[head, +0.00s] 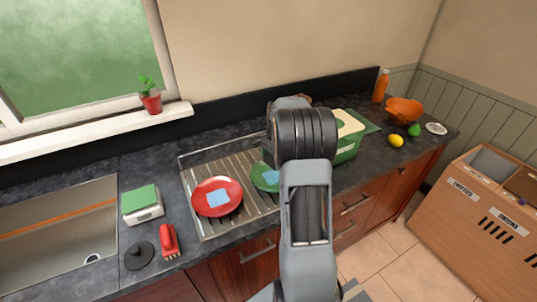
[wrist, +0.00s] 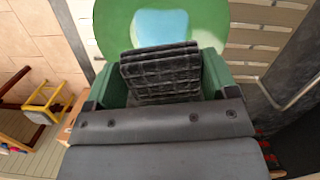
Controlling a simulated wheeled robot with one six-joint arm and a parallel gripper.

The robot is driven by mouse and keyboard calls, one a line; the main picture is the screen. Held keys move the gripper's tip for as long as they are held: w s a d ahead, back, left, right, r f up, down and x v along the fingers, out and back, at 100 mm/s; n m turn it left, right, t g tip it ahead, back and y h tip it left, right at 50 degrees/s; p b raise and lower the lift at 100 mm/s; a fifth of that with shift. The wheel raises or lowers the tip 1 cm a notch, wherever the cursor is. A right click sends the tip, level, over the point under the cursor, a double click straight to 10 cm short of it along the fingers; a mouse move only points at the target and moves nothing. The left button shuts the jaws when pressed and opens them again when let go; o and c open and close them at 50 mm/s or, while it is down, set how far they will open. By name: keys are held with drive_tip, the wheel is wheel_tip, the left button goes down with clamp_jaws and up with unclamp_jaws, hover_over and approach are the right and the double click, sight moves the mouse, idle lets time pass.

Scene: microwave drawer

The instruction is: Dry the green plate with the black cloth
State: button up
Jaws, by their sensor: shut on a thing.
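The green plate (head: 262,180) lies on the metal drying rack (head: 199,226), partly hidden by my arm in the head view. A light blue patch, perhaps water, shows on it. In the wrist view the green plate (wrist: 112,22) fills the top middle, with the blue patch near its centre. The black cloth (wrist: 165,85), folded and quilted, is between the green fingers of my gripper (wrist: 160,75), which is shut on it. The cloth's far edge overlaps the plate's near part and the lower edge of the blue patch; I cannot tell whether it touches. The head view hides my gripper.
A red plate (head: 232,207) with a blue patch lies left on the rack. Further left are a sponge box (head: 143,208), a red brush (head: 168,240) and the sink (head: 60,225). A green container (head: 346,153), lemon (head: 396,141) and orange bowl (head: 404,109) stand right.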

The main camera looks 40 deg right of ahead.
sight(273, 177)
drive_tip(key=shift+s+f+b, duration=0.1)
drive_tip(key=shift+f+b, duration=2)
drive_tip(key=shift+f, duration=0.7)
drive_tip(key=shift+f+b, duration=0.35)
drive_tip(key=shift+f, duration=0.25)
drive_tip(key=shift+a+r, duration=0.15)
drive_tip(key=shift+a, duration=0.25)
drive_tip(key=shift+d+p, duration=0.3)
drive_tip(key=shift+d, duration=0.5)
drive_tip(key=shift+a, duration=0.8)
drive_tip(key=shift+d, duration=0.8)
drive_tip(key=shift+a, duration=0.8)
drive_tip(key=shift+d+f, duration=0.25)
drive_tip(key=shift+d, duration=0.45)
